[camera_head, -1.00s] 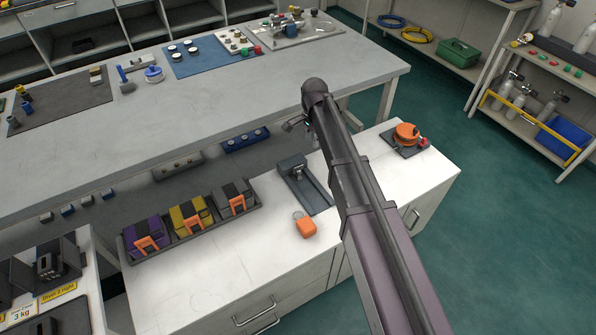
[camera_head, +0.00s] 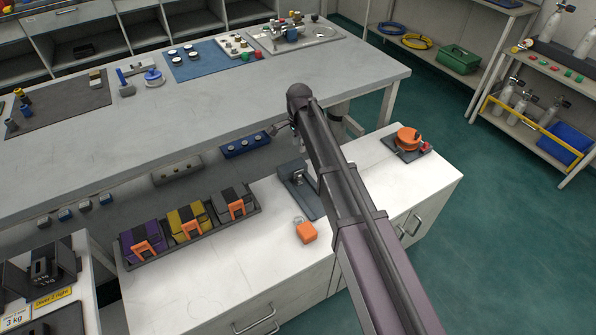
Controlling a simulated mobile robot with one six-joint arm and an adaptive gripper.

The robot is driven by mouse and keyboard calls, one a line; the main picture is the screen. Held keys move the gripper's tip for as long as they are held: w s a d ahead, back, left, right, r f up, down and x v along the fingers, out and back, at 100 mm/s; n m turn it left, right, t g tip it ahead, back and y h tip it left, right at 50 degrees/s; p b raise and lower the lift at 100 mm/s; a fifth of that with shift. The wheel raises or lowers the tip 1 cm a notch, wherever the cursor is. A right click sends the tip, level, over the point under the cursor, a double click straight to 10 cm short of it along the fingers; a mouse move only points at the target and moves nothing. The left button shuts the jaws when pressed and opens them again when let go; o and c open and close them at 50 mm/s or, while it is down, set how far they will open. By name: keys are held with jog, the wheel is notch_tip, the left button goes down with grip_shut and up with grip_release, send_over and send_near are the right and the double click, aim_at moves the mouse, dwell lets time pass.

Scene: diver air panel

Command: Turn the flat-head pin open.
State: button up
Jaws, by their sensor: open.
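I cannot make out for sure which part is the flat-head pin. A blue block (camera_head: 246,145) with several small dark round heads sits under the front edge of the grey bench. A pale block (camera_head: 177,169) with small knobs sits to its left. My gripper (camera_head: 272,131) is small in view and partly hidden behind my arm. Its open fingers are close to the right end of the blue block in the picture. I see nothing held, and I cannot tell whether it touches the block.
The grey bench (camera_head: 180,115) overhangs this spot. Green floor (camera_head: 480,220) is clear at right.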

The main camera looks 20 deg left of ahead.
aim_at(299, 171)
jog(key=shift+f+b, duration=6.25)
jog(key=shift+f, duration=0.2)
grip_shut()
jog(key=shift+a, duration=0.3)
jog(key=shift+d, duration=0.25)
